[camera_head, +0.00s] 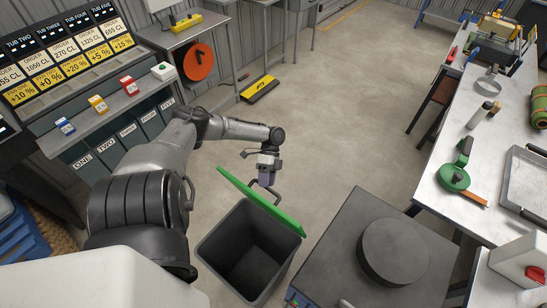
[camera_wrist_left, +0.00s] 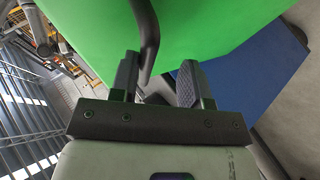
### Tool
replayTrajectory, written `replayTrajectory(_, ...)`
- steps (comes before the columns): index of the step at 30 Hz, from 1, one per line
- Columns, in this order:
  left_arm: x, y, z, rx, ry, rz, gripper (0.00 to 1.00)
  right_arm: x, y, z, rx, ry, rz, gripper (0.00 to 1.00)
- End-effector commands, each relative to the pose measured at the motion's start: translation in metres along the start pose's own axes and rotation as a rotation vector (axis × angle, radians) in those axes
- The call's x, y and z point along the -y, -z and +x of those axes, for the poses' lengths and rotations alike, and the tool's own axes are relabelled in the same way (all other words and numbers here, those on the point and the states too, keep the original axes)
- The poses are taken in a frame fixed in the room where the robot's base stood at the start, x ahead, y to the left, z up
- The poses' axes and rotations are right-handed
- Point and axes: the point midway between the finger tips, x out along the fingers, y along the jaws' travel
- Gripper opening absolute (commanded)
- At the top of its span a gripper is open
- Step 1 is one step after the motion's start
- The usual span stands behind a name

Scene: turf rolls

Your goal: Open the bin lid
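The dark grey bin (camera_head: 212,248) stands on the floor in front of me, and its empty-looking inside shows. Its green lid (camera_head: 258,200) is raised and seen nearly edge-on along the bin's far side. My left gripper (camera_head: 267,180) is just beyond the lid's upper edge. In the left wrist view the green lid (camera_wrist_left: 215,25) fills the top. There the fingers of my left gripper (camera_wrist_left: 158,80) are apart, with a dark curved bar (camera_wrist_left: 149,35) passing between them, nearer the left finger. A firm grip on it does not show. My right gripper is out of view.
A dark stand with a round plate (camera_head: 395,252) is close to the bin's right. A workbench (camera_head: 435,195) with tools runs along the right. A tub counter (camera_head: 100,120) is at the left. Floor beyond the bin is mostly clear, with a black and yellow block (camera_head: 260,89) farther back.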

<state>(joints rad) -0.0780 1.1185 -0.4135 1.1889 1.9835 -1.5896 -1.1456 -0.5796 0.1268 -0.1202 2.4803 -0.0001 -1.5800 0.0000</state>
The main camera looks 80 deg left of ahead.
Motion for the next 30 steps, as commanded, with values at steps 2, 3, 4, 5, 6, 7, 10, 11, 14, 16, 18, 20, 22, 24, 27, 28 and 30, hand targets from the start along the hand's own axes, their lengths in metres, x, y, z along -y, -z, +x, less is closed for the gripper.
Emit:
replayTrajectory(2,0.005,-0.002,-0.004,0.002,0.002,-0.003,0.40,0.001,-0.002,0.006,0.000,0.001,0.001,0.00)
replayTrajectory(3,0.006,-0.003,-0.006,0.002,0.002,-0.003,0.40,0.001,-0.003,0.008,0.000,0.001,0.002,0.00)
replayTrajectory(4,0.007,-0.003,-0.008,0.002,0.003,-0.003,0.40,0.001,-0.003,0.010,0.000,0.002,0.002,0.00)
replayTrajectory(5,0.009,-0.003,-0.009,0.002,0.003,-0.003,0.40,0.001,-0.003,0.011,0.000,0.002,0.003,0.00)
replayTrajectory(6,0.010,-0.003,-0.012,0.002,0.003,-0.003,0.40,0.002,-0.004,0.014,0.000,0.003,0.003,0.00)
replayTrajectory(7,0.011,-0.003,-0.014,0.002,0.002,-0.002,0.40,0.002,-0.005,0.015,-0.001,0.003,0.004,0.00)
replayTrajectory(10,0.014,-0.003,-0.019,0.002,0.002,-0.002,0.40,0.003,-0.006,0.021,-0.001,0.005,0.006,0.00)
replayTrajectory(11,0.015,-0.003,-0.021,0.002,0.002,-0.002,0.40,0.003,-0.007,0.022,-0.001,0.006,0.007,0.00)
replayTrajectory(14,0.018,-0.003,-0.027,0.001,0.002,-0.002,0.40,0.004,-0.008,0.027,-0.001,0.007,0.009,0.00)
replayTrajectory(16,0.020,-0.003,-0.031,0.001,0.001,-0.001,0.40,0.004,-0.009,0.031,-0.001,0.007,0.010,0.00)
replayTrajectory(18,0.023,-0.004,-0.035,0.001,0.002,-0.001,0.40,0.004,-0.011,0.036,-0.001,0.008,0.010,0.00)
replayTrajectory(20,0.025,-0.004,-0.038,0.001,0.001,-0.002,0.40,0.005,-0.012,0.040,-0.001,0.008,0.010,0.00)
replayTrajectory(22,0.028,-0.004,-0.043,0.001,0.002,-0.001,0.40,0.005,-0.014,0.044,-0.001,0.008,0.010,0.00)
replayTrajectory(24,0.030,-0.004,-0.047,0.002,0.001,-0.001,0.40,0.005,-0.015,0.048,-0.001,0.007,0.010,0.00)
replayTrajectory(27,0.033,-0.005,-0.052,0.000,0.002,-0.001,0.40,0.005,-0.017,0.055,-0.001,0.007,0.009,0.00)
replayTrajectory(28,0.034,-0.005,-0.054,0.000,0.001,-0.001,0.40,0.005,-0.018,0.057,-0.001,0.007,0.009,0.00)
replayTrajectory(30,0.036,-0.005,-0.058,0.000,0.001,-0.001,0.40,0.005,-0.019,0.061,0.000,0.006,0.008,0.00)
